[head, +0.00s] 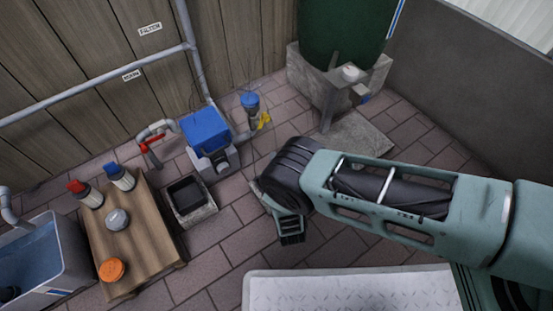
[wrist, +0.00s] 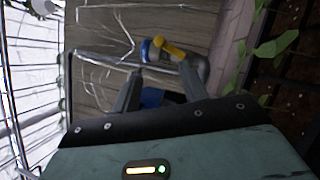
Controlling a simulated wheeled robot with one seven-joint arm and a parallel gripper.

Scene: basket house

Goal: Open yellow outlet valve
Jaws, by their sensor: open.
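The yellow outlet valve handle (head: 264,120) sits on the pipework beside a blue-topped filter housing (head: 250,102), near the wooden wall. In the wrist view the yellow handle (wrist: 170,47) shows beyond the fingertips, on a grey pipe fitting. My gripper (wrist: 160,72) is open and empty, its two fingers apart and pointing toward the handle. It does not touch the handle.
A blue-lidded pump box (head: 206,132) stands left of the valve, with a red-handled pipe (head: 150,145) farther left. A wooden table (head: 133,240) carries bottles and caps. A green tank (head: 342,35) stands on a concrete base at the back. Leaves (wrist: 275,45) show at right in the wrist view.

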